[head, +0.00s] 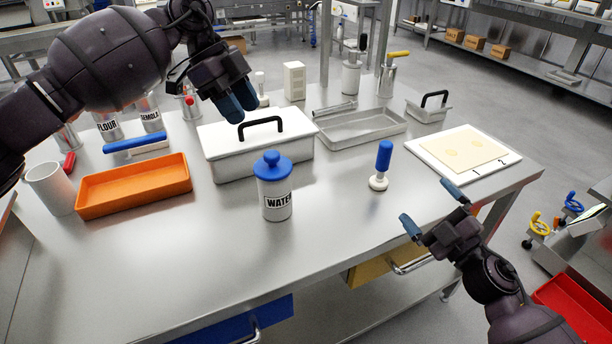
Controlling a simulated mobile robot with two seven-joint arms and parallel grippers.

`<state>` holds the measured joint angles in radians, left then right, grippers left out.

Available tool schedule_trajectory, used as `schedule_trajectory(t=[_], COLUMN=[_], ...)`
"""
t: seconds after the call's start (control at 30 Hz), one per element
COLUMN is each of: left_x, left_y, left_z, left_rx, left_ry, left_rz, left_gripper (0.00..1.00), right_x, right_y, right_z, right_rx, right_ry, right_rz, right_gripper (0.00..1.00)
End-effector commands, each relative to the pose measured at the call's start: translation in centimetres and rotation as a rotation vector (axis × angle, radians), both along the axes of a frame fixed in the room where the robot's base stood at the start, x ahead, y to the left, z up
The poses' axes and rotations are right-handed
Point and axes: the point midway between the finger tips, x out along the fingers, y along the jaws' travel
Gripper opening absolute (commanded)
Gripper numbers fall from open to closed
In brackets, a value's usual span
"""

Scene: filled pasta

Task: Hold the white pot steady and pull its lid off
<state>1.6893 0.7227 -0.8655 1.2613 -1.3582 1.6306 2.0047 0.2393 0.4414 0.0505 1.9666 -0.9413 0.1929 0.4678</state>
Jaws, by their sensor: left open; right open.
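My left gripper (238,103) is open and empty, pointing down near the rectangular container's back edge, up and left of the WATER pot. My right gripper (432,208) is open and empty, right of the WATER pot, by the table's front right edge. Neither gripper appears to touch anything.
An orange tray (135,197) and white cup (48,190) are at left. A blue-handled stamp (383,165) stands right of the WATER pot. A metal tray (360,128) and a white board with dough (425,150) lie behind. The table front is clear.

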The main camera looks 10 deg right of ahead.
Motion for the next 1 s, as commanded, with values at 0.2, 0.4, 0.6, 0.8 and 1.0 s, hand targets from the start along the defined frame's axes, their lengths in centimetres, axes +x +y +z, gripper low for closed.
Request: schedule_trajectory(t=[0.2,0.4,0.6,0.8,1.0], left_x=[0.0,0.0,0.0,0.0,0.0], left_y=[0.0,0.0,0.0,0.0,0.0], left_z=[0.0,0.0,0.0,0.0,0.0], left_rx=[0.0,0.0,0.0,0.0,0.0], left_ry=[0.0,0.0,0.0,0.0,0.0], left_rz=[0.0,0.0,0.0,0.0,0.0], left_gripper=[0.43,0.43,0.43,0.43,0.43], right_x=[2.8,3.9,4.6,5.1,5.3], right_y=[5.8,11.7,16.9,20.9,22.7], right_z=[2.8,3.7,4.5,4.9,5.1], right_rx=[-0.42,-0.846,-1.26,-1.603,-1.791], right_ry=[-0.223,-0.465,-0.741,-0.997,-1.144], right_rz=[0.068,0.089,0.084,0.058,0.031], right_gripper=[1.0,1.0,1.0,1.0,1.0])
